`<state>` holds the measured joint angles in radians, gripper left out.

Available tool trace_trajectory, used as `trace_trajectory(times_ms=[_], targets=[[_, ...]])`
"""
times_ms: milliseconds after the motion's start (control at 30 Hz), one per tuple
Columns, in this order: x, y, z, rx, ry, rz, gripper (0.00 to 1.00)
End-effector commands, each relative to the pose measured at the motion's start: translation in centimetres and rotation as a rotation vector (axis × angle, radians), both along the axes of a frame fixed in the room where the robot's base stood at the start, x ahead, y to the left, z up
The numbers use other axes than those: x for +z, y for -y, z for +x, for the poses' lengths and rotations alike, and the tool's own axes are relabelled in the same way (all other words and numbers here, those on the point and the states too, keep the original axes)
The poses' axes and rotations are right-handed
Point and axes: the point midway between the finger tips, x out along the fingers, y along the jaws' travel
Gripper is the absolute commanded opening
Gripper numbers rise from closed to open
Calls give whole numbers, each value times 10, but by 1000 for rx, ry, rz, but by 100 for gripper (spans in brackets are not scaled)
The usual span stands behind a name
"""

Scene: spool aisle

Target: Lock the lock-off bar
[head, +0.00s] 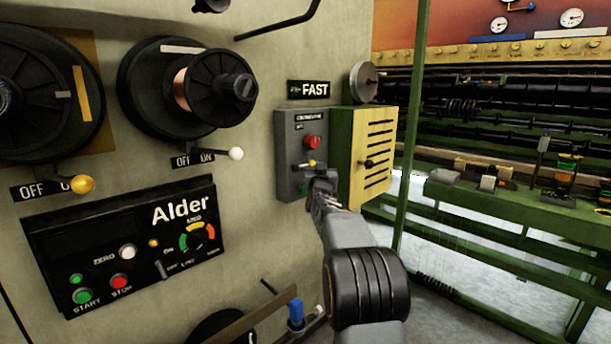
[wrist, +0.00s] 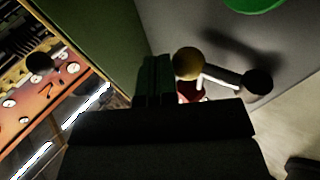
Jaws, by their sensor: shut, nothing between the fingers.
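A grey control box (head: 288,155) on the pale machine wall carries a red button (head: 312,142) and a green button (head: 301,189). A short bar with a yellow ball end (head: 312,163), likely the lock-off bar, sits just below the red button. In the wrist view, its yellow ball (wrist: 188,63) joins a pale rod (wrist: 222,77) running to a dark round pivot (wrist: 258,82). My gripper (head: 318,176) is shut and empty at the box front, right by the ball. Its fingers (wrist: 155,78) are beside the ball; whether they touch is unclear. My gripper partly hides the red button in the wrist view.
A green and yellow slatted box (head: 372,155) stands immediately right of the control box. An Alder panel (head: 130,245), spools (head: 185,85) and lever knobs (head: 236,153) project from the wall at left. A green bench (head: 500,205) is at right, beyond open floor.

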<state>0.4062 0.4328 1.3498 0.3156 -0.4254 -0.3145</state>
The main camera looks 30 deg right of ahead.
Motion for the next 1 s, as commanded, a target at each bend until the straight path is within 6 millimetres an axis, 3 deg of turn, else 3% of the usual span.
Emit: trace_trajectory(times_ms=[400,1000], targets=[[0,4,13,0,-1,1,0],[0,4,14,1,0,0,0]])
